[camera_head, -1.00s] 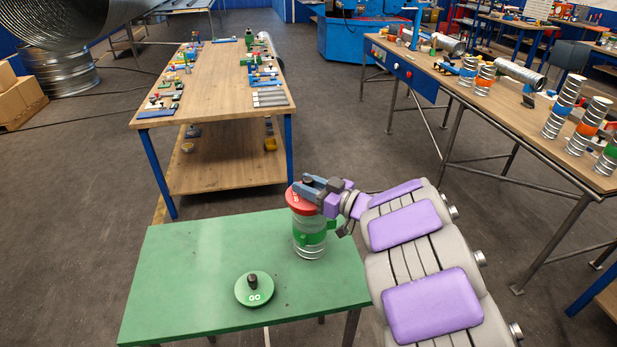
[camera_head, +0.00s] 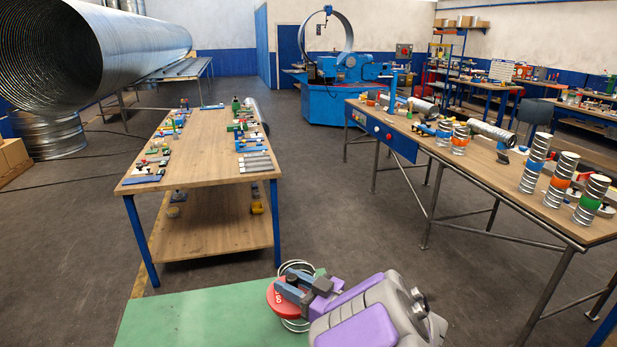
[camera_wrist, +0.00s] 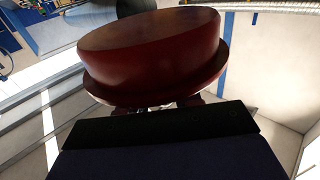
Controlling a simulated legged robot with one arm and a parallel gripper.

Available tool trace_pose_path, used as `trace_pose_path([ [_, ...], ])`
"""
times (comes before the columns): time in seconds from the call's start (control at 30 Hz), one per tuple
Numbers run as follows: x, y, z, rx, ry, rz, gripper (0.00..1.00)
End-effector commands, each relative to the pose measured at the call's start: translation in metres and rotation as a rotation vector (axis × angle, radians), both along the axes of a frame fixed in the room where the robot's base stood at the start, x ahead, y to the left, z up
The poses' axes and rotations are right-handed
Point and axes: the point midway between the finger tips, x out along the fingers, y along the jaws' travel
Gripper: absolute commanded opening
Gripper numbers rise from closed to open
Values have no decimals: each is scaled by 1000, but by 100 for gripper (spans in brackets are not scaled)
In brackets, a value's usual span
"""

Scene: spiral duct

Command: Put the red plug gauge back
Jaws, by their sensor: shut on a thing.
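The red plug gauge (camera_head: 277,300) is a round red disc with white lettering. My gripper (camera_head: 290,287) is shut on it above the green table (camera_head: 190,313). The disc is tilted, its lettered face turned towards the head camera. A short shiny spiral duct piece (camera_head: 296,267) stands behind and below the gauge, mostly hidden; its open rim shows. The gauge looks clear of the duct's mouth, but the gap cannot be judged. In the wrist view the gauge (camera_wrist: 155,50) fills the upper middle, just beyond the dark jaw.
A wooden bench (camera_head: 205,150) with tools and grey bars stands ahead left. Another long bench (camera_head: 480,180) with banded duct samples (camera_head: 560,180) runs along the right. A large spiral duct (camera_head: 110,50) is at upper left. Bare floor (camera_head: 335,220) lies between the benches.

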Motion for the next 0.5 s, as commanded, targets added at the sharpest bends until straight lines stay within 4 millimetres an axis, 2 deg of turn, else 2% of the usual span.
trace_pose_path([
  [0.17, 60, -33, 5, 1, -1, -201, 0],
  [0.3, 115, -75, 21, 3, -2, -429, 0],
  [0.5, 166, -134, 42, 3, -1, -732, 0],
])
